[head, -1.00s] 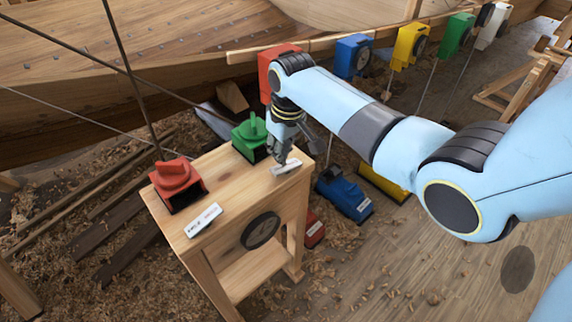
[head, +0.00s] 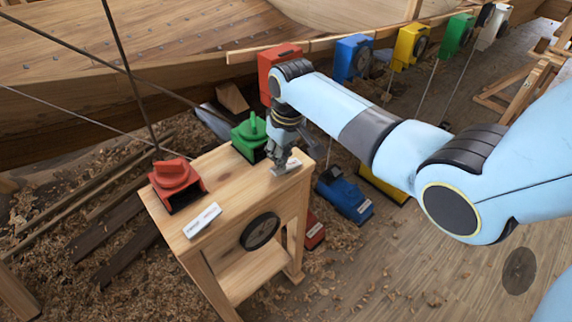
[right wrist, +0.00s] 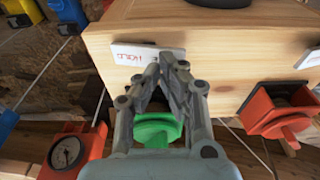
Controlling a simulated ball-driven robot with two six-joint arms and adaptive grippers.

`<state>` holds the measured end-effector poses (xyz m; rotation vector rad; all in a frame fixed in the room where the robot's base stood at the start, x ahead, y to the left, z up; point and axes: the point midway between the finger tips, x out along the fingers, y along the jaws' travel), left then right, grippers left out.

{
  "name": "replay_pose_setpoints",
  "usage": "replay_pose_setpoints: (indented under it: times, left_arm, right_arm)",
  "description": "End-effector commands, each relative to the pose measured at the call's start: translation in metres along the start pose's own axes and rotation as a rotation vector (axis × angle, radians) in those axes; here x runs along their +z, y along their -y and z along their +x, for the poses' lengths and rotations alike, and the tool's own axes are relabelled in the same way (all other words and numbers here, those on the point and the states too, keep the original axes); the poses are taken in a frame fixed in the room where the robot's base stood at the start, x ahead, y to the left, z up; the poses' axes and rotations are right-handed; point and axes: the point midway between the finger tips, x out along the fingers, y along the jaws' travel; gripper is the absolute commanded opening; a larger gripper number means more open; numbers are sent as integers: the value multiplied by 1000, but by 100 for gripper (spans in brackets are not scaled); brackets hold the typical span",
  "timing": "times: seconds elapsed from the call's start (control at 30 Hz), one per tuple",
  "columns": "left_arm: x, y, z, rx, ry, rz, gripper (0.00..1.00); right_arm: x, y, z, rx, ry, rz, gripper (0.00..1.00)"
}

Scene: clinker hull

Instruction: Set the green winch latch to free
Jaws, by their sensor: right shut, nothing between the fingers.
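The green winch (head: 250,136) sits at the far right corner of the wooden stand (head: 235,185), with a raised green grip on top. In the right wrist view, the green winch (right wrist: 156,130) is partly hidden behind my fingers. A white plate (head: 287,167) with red lettering lies on the stand in front of it, and it also shows in the right wrist view (right wrist: 130,52). My right gripper (head: 281,166) is shut and empty, pointing down at this plate. Its fingertips (right wrist: 170,62) overlap the plate; I cannot tell whether they touch. The latch setting is not readable.
A red winch (head: 175,181) and a second white plate (head: 202,220) are on the stand's left side. A black disc (head: 260,231) is on its front. Blue (head: 345,195) and yellow boxes lie on the floor at right. A red box (head: 275,62) hangs behind my wrist.

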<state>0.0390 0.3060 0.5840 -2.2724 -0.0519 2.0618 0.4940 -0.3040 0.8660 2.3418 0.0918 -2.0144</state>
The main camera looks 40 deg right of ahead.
Motion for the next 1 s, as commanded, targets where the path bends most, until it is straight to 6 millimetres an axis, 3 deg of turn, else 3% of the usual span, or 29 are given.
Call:
replay_pose_setpoints:
  times: [1.0]
  left_arm:
    - [1,-1,10,0,0,0,85]
  right_arm:
    - [3,0,16,0,1,0,0]
